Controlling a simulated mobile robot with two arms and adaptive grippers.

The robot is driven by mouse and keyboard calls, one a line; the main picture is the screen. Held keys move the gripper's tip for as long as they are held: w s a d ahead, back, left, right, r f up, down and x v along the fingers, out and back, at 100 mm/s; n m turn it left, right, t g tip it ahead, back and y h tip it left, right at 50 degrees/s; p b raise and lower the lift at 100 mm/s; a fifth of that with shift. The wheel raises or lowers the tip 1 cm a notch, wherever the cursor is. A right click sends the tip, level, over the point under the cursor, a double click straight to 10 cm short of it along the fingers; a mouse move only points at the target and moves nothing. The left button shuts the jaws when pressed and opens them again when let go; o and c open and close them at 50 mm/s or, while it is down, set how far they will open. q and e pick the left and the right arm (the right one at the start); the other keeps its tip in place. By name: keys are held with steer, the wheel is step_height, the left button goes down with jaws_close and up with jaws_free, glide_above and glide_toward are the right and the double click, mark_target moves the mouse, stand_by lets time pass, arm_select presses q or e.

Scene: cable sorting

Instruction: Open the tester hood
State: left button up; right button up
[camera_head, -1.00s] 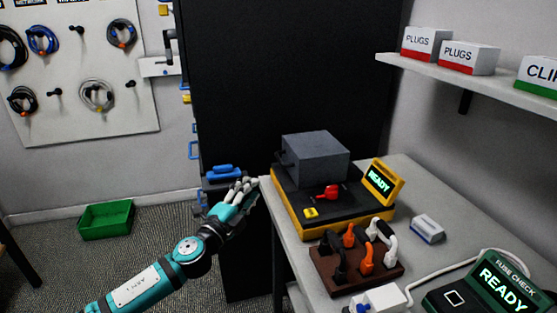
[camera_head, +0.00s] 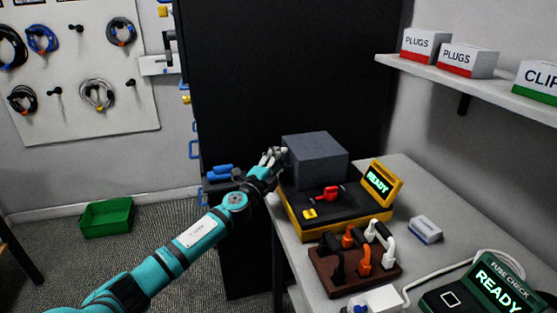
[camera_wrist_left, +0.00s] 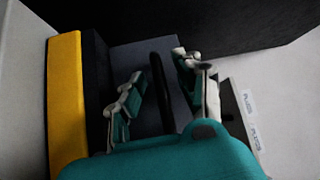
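The tester is a yellow and black unit (camera_head: 301,230) on the bench, with a lit READY screen (camera_head: 379,182). Its grey box-shaped hood (camera_head: 318,163) sits down over the back part. My left gripper (camera_head: 273,157) is at the hood's left side. In the left wrist view my left gripper (camera_wrist_left: 161,90) has its fingers apart, with a dark bar-like handle (camera_wrist_left: 160,88) between them and the grey hood (camera_wrist_left: 140,58) behind. I cannot tell whether the fingers touch the handle. My right gripper is out of view.
A brown rack (camera_head: 335,276) with black, orange and white plugs stands in front of the tester. A small white box (camera_head: 425,229) and a green fuse checker (camera_head: 483,290) lie to the right. A tall black cabinet (camera_head: 290,70) rises behind. A shelf (camera_head: 480,82) is at upper right.

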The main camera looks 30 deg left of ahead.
arm_select(q)
steer(key=shift+c, duration=0.2)
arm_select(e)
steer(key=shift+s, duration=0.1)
arm_select(q)
jaws_close()
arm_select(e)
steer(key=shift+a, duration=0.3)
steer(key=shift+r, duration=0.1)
